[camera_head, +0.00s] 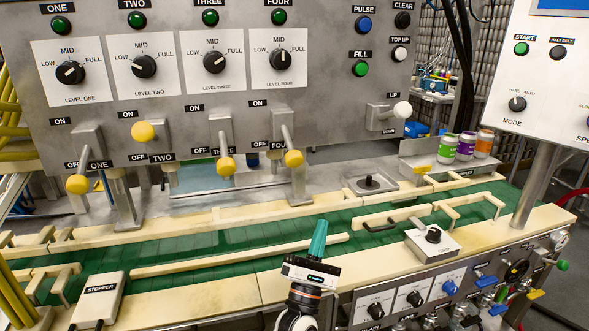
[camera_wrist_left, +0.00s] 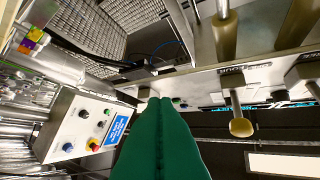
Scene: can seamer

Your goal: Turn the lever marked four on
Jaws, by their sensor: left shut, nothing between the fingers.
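The lever marked four (camera_head: 288,137) hangs from its bracket on the grey panel. Its yellow knob (camera_head: 294,158) is low, beside the OFF label, and the ON label is above its mount. My left gripper (camera_head: 318,240) has its green fingers shut and empty. It is upright over the front edge of the conveyor, in front of and below lever four in the head view, apart from it.
Levers one (camera_head: 77,184) and three (camera_head: 226,166) hang low; lever two's knob (camera_head: 143,131) is higher. A white-knobbed UP/DOWN lever (camera_head: 401,109) is right of lever four. Rails and the green conveyor (camera_head: 200,245) lie below. A stopper box (camera_head: 99,297) stands at front left.

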